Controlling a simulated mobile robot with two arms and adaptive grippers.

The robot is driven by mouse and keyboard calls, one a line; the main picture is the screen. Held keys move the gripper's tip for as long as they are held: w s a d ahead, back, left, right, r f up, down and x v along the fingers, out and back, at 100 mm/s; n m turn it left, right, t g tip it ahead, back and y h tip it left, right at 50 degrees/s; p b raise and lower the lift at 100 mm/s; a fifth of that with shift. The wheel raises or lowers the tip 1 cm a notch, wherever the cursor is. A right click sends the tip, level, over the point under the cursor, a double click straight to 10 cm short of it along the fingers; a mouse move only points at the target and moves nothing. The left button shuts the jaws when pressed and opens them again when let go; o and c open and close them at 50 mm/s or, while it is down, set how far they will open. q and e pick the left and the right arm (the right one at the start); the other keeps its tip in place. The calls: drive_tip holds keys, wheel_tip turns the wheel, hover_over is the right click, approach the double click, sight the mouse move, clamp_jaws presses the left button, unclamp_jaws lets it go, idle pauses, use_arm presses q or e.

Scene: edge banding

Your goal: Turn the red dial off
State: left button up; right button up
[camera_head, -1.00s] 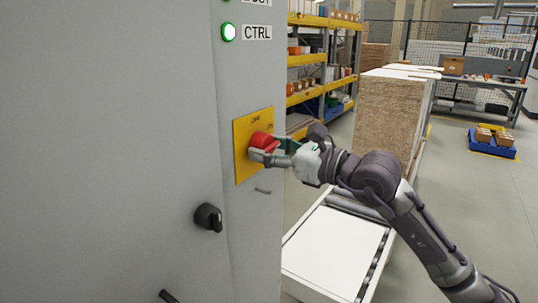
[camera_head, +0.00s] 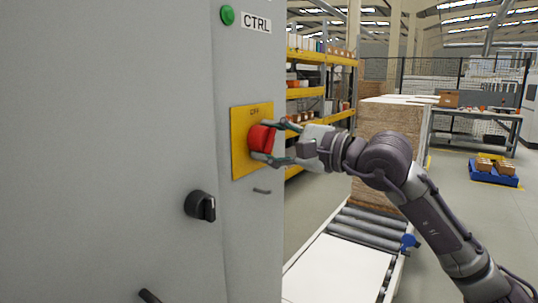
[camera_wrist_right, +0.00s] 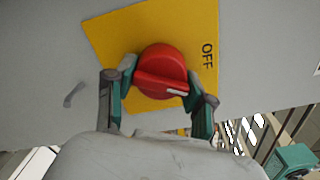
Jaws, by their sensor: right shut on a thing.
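The red dial (camera_head: 261,139) sits on a yellow plate (camera_head: 240,160) on the grey cabinet's narrow face. In the right wrist view the dial (camera_wrist_right: 160,70) shows a raised grip bar with a white mark, and "OFF" is printed on the yellow plate (camera_wrist_right: 115,35) beside it. My right gripper (camera_head: 267,142) is shut on the dial, one finger on each side; both fingers also show in the right wrist view (camera_wrist_right: 160,90). The green CTRL lamp (camera_head: 227,15) above looks dull and unlit. My left gripper is not in view.
A black knob (camera_head: 201,206) and a small handle (camera_head: 262,191) stick out of the cabinet (camera_head: 110,120) below the plate. A roller conveyor (camera_head: 365,226) with a white board runs at the right. Yellow shelving (camera_head: 306,92) and a board stack stand behind my right arm.

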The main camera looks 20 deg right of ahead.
drive_tip(key=n+b, duration=0.1)
drive_tip(key=n, duration=0.2)
drive_tip(key=shift+n+b, duration=0.3)
drive_tip(key=shift+b, duration=0.05)
drive_tip(key=shift+n+b, duration=0.4)
drive_tip(key=shift+n, duration=0.8)
drive_tip(key=o, duration=1.2)
drive_tip(key=shift+c, duration=0.2)
drive_tip(key=shift+r, duration=0.1)
